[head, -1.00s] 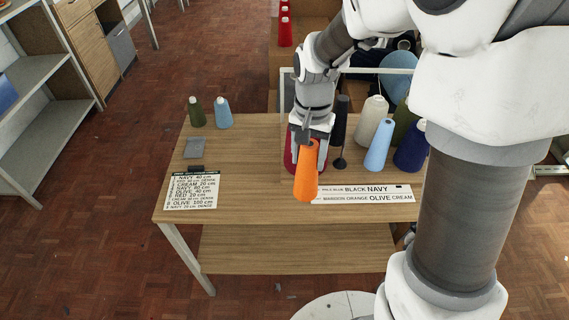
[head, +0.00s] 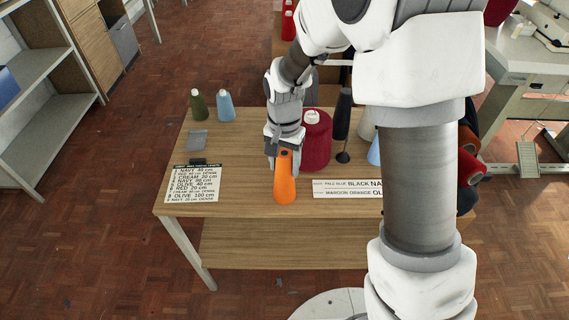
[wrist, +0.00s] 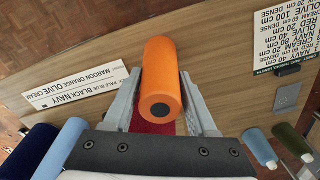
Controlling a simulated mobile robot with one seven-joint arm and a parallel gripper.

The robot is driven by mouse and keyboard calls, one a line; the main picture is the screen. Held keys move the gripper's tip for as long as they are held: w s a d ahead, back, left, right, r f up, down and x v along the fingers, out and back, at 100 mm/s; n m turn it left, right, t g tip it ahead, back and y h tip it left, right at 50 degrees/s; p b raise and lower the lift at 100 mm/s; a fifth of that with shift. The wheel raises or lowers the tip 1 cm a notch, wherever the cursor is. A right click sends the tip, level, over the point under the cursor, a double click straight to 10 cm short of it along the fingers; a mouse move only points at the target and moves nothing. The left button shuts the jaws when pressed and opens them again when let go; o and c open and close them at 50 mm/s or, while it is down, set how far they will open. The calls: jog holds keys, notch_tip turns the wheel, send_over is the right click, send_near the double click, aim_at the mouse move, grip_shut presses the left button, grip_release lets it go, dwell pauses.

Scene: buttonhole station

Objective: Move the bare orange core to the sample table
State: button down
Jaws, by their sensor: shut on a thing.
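The bare orange core (head: 285,182) is a smooth orange tube with a dark hole in its end. It is between the fingers of my gripper (head: 284,150), which is shut on it, at the front middle of the wooden table (head: 240,208). The wrist view shows the core (wrist: 163,70) lengthwise between both fingers of my gripper (wrist: 162,105). I cannot tell how far it is above the tabletop. No label marks which table is the sample table.
A maroon cone (head: 317,145) stands behind and right of the core. A black cone (head: 342,115) is beside it. Name strips (head: 345,188) lie to the right, a list card (head: 192,184) to the left. Olive (head: 198,105) and pale blue (head: 225,106) cones stand back left.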

jog(key=shift+f, duration=0.2)
jog(key=shift+c, duration=1)
grip_release()
jog(key=shift+r, duration=0.1)
notch_tip(320, 180, up, 12)
jog(key=shift+f+p, duration=0.1)
jog(key=shift+p, duration=0.9)
jog(key=shift+s+d+r, duration=0.1)
jog(key=shift+d+r, duration=0.05)
jog(key=shift+r, duration=0.3)
jog(key=s+d+r+n+t, duration=0.2)
jog(key=s+d+r, duration=0.3)
jog(key=s, duration=0.4)
jog(key=s+d+r+n+t, duration=0.2)
jog(key=s+d+r, duration=0.4)
jog(key=s, duration=0.3)
jog(key=shift+s+d+r+n+t, duration=0.25)
jog(key=shift+d+n+t, duration=0.15)
jog(key=shift+d+t, duration=0.3)
